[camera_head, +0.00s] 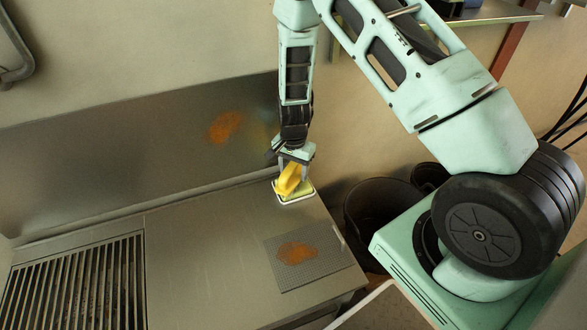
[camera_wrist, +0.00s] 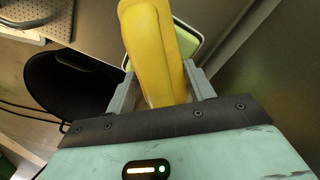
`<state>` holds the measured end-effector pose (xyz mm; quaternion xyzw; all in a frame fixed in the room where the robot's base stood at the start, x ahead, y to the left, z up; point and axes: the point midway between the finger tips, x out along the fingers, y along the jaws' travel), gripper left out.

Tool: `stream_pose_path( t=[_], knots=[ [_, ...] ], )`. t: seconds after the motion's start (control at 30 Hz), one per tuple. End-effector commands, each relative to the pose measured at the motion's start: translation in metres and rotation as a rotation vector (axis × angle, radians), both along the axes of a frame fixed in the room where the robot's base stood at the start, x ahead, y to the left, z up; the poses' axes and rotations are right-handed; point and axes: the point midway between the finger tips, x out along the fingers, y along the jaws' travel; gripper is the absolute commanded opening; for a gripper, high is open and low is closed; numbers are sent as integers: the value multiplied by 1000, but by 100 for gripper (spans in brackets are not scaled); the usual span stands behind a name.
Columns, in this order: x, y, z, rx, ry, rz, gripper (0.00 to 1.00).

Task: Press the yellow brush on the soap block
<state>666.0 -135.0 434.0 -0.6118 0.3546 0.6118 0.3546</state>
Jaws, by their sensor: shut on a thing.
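The yellow brush (camera_head: 288,180) is in my gripper (camera_head: 292,168), near the back right corner of the metal counter. In the wrist view the brush (camera_wrist: 154,50) runs up between the two fingers of my gripper (camera_wrist: 155,90), which are shut on it. The soap block (camera_head: 303,187) is pale green and lies in a white-rimmed dish (camera_head: 297,200) under and beside the brush. The soap also shows in the wrist view (camera_wrist: 184,42), partly hidden behind the brush. I cannot tell whether the brush touches the soap.
A grey perforated mat (camera_head: 325,265) with an orange stain (camera_head: 296,252) lies at the counter's front right. The metal back wall has another orange stain (camera_head: 225,127). A grate (camera_head: 75,285) is set in the counter at left. A dark bin (camera_head: 375,208) stands past the right edge.

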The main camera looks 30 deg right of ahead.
Motion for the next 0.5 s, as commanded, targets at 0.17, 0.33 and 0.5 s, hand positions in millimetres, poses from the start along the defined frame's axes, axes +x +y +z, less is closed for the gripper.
stream_pose_path(
  t=[0.17, 0.33, 0.5],
  knots=[
    [0, 0, -2, 0, 0, 0, 35],
    [0, 0, -4, 0, 0, 0, 35],
    [0, 0, -6, 0, 0, 0, 35]
  ],
)
